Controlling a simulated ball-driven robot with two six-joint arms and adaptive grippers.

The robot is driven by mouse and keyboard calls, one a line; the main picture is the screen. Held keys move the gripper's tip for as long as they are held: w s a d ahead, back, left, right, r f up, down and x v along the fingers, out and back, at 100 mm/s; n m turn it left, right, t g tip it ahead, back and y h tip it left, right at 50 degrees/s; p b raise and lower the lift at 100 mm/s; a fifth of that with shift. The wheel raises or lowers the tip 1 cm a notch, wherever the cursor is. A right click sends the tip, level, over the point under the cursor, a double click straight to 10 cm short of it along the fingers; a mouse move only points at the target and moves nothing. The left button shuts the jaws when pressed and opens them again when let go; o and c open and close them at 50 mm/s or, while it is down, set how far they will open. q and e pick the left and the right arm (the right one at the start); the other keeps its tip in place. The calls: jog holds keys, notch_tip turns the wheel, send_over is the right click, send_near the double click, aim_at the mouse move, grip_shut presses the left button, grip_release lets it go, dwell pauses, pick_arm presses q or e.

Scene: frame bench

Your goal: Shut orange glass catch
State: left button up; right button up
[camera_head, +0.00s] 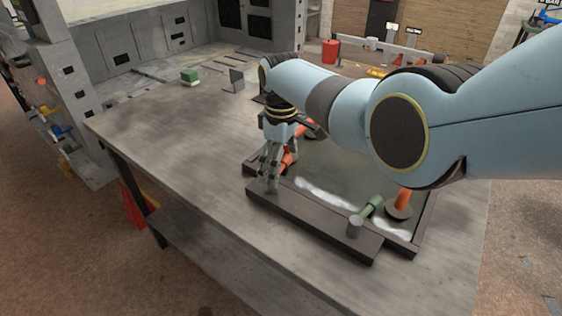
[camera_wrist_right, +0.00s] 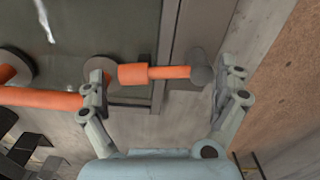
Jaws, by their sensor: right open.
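The orange catch (camera_wrist_right: 134,75) lies between the open fingers of my right gripper (camera_wrist_right: 165,82) in the right wrist view. Its thin arm runs to a grey knob (camera_wrist_right: 202,75) on the frame side, and its thick end reaches towards the glass. In the head view my right gripper (camera_head: 271,178) points down at the frame's left corner and partly hides the orange catch (camera_head: 289,160). The dark glass pane (camera_head: 335,168) lies in a dark frame (camera_head: 310,222). Whether the fingers touch the catch is unclear. My left gripper is out of view.
A green catch (camera_head: 372,205) sits on the frame's near rail. Orange handles with dark round pads stand on the glass, one at the right (camera_head: 402,200). A green block (camera_head: 190,77) and a grey plate stand farther back. The table's (camera_head: 170,130) left part is clear.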

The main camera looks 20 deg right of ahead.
jog(key=shift+a+r, duration=0.1)
jog(key=shift+s+r, duration=0.1)
jog(key=shift+r, duration=0.15)
notch_tip(320, 180, up, 11)
jog(key=shift+r, duration=0.15)
dwell(0.4)
